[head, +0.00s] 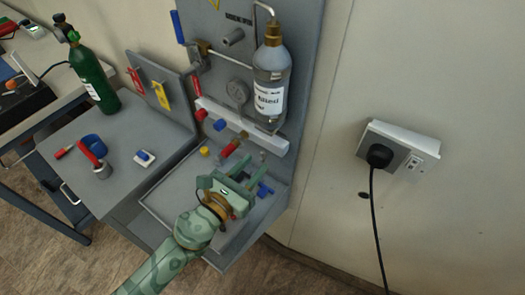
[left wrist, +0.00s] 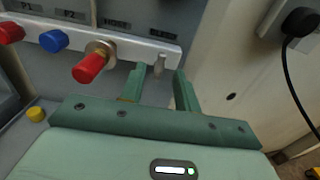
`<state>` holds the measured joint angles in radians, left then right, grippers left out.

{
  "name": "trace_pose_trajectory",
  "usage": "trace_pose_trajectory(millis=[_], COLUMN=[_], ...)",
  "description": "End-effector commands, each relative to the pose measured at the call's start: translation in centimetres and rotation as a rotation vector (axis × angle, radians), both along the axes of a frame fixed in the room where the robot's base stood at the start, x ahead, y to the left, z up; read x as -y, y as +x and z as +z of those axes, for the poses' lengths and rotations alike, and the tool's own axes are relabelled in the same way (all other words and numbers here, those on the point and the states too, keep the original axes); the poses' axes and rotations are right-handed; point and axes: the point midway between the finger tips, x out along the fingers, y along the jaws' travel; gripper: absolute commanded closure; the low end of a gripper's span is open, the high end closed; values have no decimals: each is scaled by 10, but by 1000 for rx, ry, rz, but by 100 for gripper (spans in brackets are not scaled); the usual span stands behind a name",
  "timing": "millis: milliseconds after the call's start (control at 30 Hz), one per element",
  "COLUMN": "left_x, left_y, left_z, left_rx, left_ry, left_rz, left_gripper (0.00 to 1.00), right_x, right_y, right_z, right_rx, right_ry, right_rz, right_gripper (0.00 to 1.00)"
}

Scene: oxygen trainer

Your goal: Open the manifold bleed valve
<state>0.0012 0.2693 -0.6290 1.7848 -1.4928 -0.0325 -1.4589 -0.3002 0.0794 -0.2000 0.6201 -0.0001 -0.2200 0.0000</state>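The manifold (head: 243,126) is a pale bar on the grey panel, with a row of fittings along it. In the left wrist view, the bleed valve (left wrist: 159,64) is a small grey metal stem under the bar's right end, below the rightmost label. It shows faintly in the head view (head: 262,157). My left gripper (head: 250,170) is open and empty, just below the manifold. In the left wrist view its fingertips (left wrist: 159,78) stand apart, either side of the stem's line; I cannot tell whether they touch it. My right gripper is not in view.
A red-ended brass fitting (left wrist: 92,64) sits close left of the fingers, with a blue knob (left wrist: 53,41) and a red knob (left wrist: 10,33) beyond. A clear bottle (head: 271,85) hangs above. A grey tray (head: 160,205) below holds small blue parts (head: 265,190).

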Motion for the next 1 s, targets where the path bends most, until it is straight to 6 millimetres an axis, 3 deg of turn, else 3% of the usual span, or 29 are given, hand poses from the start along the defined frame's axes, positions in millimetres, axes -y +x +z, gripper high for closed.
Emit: trace_pose_trajectory(millis=[233,600,633,733,1000], left_x=[23,28,28,28,27], left_y=[32,38,38,38,38], left_z=[-1,-1,-1,-1,-1], left_rx=[-1,-2,-2,-2,-6], left_ry=[-1,-1,-1,-1,-6], left_rz=[0,0,0,0,0], left_gripper=[68,68,71,99,100], right_x=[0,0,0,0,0], right_y=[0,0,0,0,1], right_z=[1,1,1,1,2], right_rx=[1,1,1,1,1], right_ry=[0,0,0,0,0], right_rz=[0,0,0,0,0], right_gripper=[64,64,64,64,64])
